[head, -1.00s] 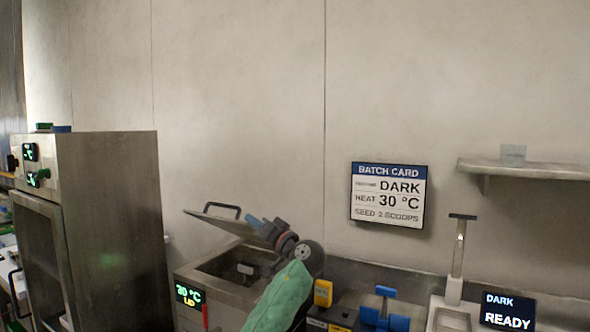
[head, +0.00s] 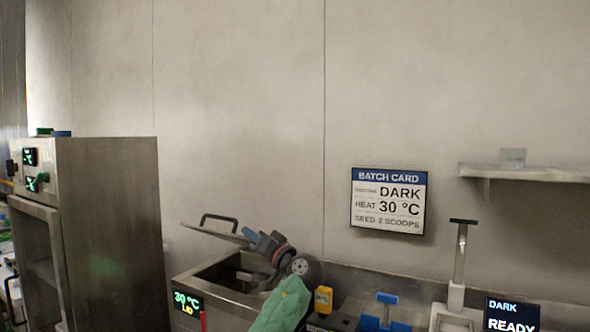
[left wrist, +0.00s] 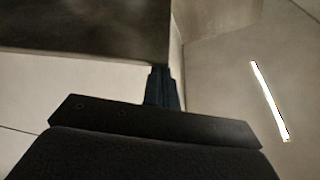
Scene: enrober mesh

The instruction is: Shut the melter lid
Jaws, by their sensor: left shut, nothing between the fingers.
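The melter (head: 215,305) stands at the lower middle of the head view, its tank opening showing. Its display (head: 187,303) reads 30 °C and LID. The melter lid (head: 212,233) is partly raised, tilted above the opening, with a dark handle (head: 219,217) on top. My left gripper (head: 250,236) is shut and empty at the lid's right end; whether it touches the lid is unclear. In the left wrist view the closed fingers (left wrist: 160,88) are by a dark flat surface, probably the lid (left wrist: 85,30). My right gripper is out of view.
A steel cabinet (head: 110,230) stands left of the melter. Right of it are a yellow item (head: 323,299), a blue-handled item (head: 387,310) and a tall dispenser (head: 460,262). A shelf (head: 530,172) and batch card (head: 388,200) are on the wall.

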